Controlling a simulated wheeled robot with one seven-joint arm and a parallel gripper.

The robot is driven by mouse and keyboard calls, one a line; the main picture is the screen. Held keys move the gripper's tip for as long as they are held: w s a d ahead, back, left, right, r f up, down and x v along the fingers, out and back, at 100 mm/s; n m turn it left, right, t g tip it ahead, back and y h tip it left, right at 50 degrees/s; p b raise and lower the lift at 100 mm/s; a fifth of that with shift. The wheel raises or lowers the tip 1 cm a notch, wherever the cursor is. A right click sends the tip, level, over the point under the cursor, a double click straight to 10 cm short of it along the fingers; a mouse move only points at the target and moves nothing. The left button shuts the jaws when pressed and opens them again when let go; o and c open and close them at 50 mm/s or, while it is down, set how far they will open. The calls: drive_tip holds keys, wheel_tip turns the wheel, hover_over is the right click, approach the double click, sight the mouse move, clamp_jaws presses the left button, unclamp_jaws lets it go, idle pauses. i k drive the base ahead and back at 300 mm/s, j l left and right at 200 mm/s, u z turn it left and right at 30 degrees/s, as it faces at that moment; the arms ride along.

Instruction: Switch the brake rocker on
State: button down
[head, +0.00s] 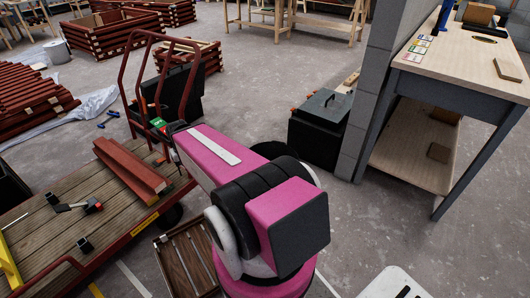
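A flat wooden cart (112,205) with a dark red tubular frame stands at the left. A small green patch with a red part beside it (159,123) sits at the cart's handle frame, just beyond the far end of my pink arm. It may be the brake rocker, but it is too small to tell its position. My arm reaches from the lower middle toward this handle. Its far end is close to the green patch in the picture; contact cannot be judged. My gripper's fingers cannot be made out behind the arm.
Dark red battens (132,168) and small tools lie on the cart deck. A black case (320,122) stands on a dark box by a grey block wall. A workbench (465,75) is at the right. A slatted crate (188,262) is beside the cart. The middle floor is clear.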

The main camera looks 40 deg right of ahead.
sight(160, 124)
drive_tip(key=z, duration=1.3)
drive_tip(key=u, duration=3.1)
drive_tip(key=i+j+u, duration=0.2)
drive_tip(key=i+j, duration=0.3)
drive_tip(key=i+j+u, duration=0.2)
drive_tip(key=i+j, duration=0.2)
drive_tip(key=i, duration=0.25)
